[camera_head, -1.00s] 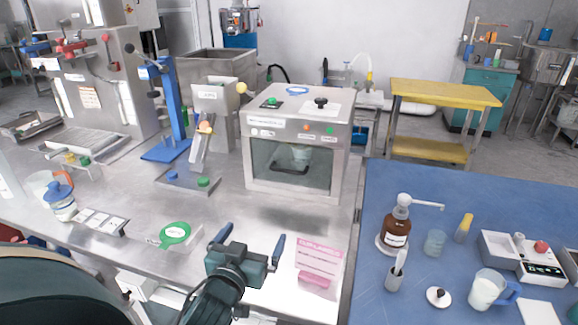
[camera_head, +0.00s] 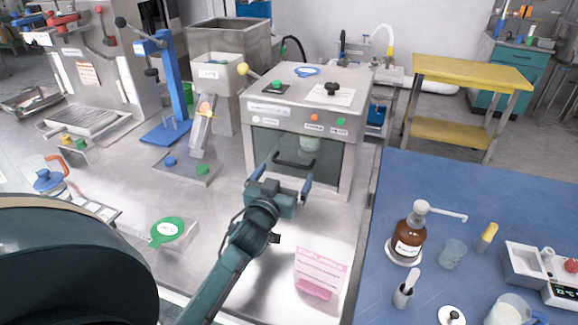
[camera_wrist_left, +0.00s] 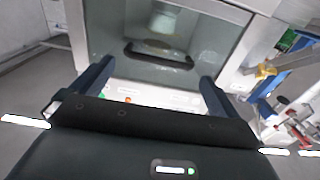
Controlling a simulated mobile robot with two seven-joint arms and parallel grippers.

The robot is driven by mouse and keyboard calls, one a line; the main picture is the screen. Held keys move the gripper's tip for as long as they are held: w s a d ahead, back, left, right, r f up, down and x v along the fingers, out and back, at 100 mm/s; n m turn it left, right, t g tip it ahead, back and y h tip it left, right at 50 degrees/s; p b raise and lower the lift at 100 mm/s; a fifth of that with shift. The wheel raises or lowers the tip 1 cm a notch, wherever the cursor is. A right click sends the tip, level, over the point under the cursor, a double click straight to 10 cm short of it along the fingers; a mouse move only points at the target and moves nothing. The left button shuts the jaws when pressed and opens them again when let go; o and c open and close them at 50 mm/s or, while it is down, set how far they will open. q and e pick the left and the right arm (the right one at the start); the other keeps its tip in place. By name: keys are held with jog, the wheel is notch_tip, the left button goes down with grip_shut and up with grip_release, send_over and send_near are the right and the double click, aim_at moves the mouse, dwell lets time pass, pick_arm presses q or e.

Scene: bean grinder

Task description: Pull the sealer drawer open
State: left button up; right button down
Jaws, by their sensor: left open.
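The sealer (camera_head: 308,112) is a steel box with a dark glass front on the steel bench. Its drawer front (camera_head: 262,152) has a dark bar handle (camera_head: 294,162) and looks closed. A clear cup (camera_head: 309,143) shows behind the glass. My left gripper (camera_head: 282,172) is open just in front of the drawer, with its fingers pointing at it. In the left wrist view the handle (camera_wrist_left: 158,56) lies ahead, between the open fingers (camera_wrist_left: 155,80) and apart from them. My right gripper is not in view.
A pink-lettered card stand (camera_head: 318,272) and a green round-topped item (camera_head: 168,229) stand on the bench near my left arm. A blue post stand (camera_head: 172,90) is to the left. A blue table (camera_head: 480,195) with a brown pump bottle (camera_head: 407,238) is to the right.

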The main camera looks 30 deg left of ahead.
aim_at(291, 166)
pick_arm(q)
jog(key=shift+x, duration=2)
jog(key=shift+c, duration=0.3)
jog(key=c, duration=1.1)
